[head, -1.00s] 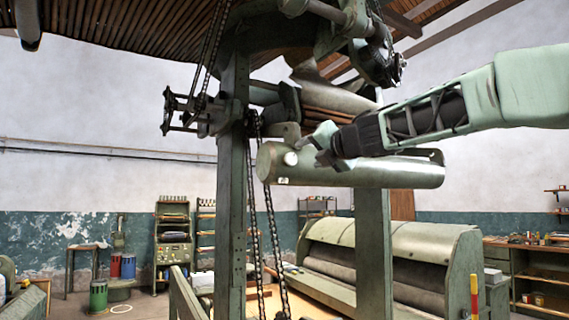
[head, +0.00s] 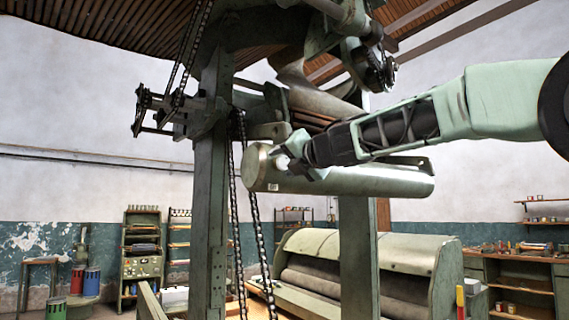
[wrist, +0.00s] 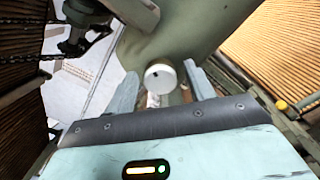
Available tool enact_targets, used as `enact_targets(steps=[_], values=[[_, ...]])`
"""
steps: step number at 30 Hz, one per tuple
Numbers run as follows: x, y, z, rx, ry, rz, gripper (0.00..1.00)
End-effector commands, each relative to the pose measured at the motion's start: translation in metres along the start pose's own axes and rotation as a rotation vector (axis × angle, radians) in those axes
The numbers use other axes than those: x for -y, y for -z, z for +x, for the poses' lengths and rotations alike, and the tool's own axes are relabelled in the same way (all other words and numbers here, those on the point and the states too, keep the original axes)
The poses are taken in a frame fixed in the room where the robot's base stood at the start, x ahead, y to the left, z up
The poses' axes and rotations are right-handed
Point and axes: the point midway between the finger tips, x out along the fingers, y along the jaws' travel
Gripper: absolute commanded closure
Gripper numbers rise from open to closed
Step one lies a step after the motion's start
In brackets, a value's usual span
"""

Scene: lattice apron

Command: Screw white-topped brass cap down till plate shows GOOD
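My gripper (wrist: 159,70) is open, with one finger on each side of the cap and a gap showing at both sides. In the head view my gripper (head: 292,158) is at the cylinder's (head: 370,182) left end, and the cap (head: 282,162) is partly covered by it. A small pale plate (head: 272,187) is on the cylinder below; its wording is too small to read.
A green upright post (head: 210,200) and hanging chains (head: 250,190) stand close to the left of the cylinder. Machinery with a slatted wooden underside (head: 100,35) hangs above. A large roller machine (head: 365,265) stands behind and below.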

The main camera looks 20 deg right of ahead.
Motion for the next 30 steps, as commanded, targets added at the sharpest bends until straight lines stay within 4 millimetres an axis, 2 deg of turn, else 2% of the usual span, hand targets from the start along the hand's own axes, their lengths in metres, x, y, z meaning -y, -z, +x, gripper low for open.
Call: enact_targets(steps=[1, 4, 17, 30], values=[[0.0001, 0.0001, 0.0001, 0.0, 0.0, 0.0, 0.61], [0.0001, 0.0002, 0.0001, 0.0, 0.0, 0.0, 0.89], [-0.0001, -0.0004, 0.0002, -0.001, 0.001, 0.063, 0.89], [0.0001, -0.0008, 0.0003, -0.002, 0.002, 0.414, 0.89]])
